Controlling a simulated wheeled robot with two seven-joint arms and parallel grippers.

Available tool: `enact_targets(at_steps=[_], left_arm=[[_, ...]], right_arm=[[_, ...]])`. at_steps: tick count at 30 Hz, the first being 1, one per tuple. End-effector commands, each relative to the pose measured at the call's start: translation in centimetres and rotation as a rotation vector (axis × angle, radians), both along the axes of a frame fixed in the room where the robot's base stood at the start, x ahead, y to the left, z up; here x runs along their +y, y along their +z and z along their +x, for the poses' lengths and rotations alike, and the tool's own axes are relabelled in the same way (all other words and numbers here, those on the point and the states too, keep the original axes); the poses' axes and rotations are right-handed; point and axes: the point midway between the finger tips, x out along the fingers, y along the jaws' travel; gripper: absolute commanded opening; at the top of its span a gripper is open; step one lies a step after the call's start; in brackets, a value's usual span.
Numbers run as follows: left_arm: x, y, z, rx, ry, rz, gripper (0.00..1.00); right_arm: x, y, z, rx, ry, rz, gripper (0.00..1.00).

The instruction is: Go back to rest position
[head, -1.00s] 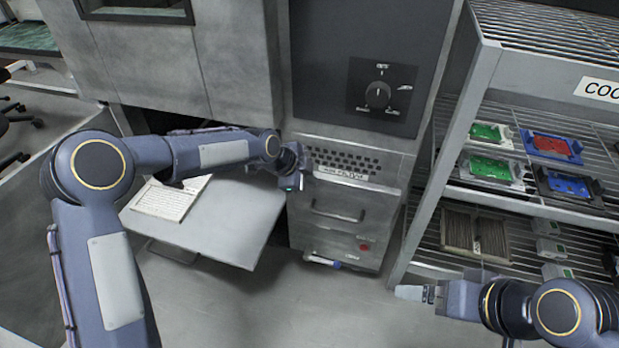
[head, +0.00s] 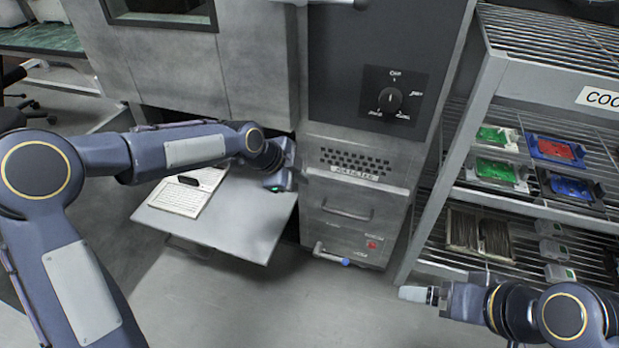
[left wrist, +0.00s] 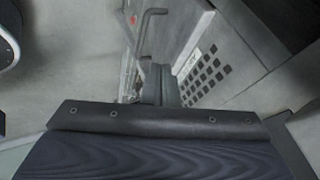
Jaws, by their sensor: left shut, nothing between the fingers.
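My left arm comes in from the left in the head view, bent at the elbow. My left gripper (head: 280,183) hangs over the right edge of the pull-out shelf, just left of the grey machine cabinet (head: 350,195). In the left wrist view its fingers (left wrist: 160,84) are together with nothing between them. My right gripper (head: 416,294) is low at the right in the head view, pointing left above the floor and in front of the rack.
The cabinet has a black dial (head: 390,100), a vent and a handle (head: 347,213). A rack (head: 450,150) with coloured trays stands at the right. The floor in front is clear.

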Motion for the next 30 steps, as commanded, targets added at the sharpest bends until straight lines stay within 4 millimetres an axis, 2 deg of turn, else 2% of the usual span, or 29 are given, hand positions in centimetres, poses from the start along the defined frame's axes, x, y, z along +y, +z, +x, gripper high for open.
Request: enact_targets(at_steps=[10,14,17,21,24,27,30], left_arm=[[1.1,1.2,-0.8,0.008,0.019,0.003,0.00],[3.8,3.1,-2.8,0.055,0.144,0.009,0.00],[7.5,5.1,-6.2,0.124,0.335,-0.002,0.00],[12.6,7.2,-12.4,0.242,0.670,-0.067,0.00],[15.4,7.9,-17.1,0.325,0.910,-0.151,0.00],[17.1,7.9,-21.2,0.403,1.111,-0.248,0.00],[17.9,7.6,-24.3,0.470,1.262,-0.339,0.00]], right_arm=[[0.0,0.4,0.0,0.000,0.000,0.000,0.97],[0.0,0.4,0.0,0.001,0.000,0.000,0.97],[0.0,0.4,0.0,0.001,0.000,0.000,0.97],[0.0,0.3,0.0,0.000,0.000,0.000,0.97],[0.0,0.3,0.0,0.000,0.000,0.000,0.97],[0.0,0.3,0.0,0.000,0.000,0.000,0.97],[0.0,0.3,0.0,0.000,0.000,0.000,0.97]])
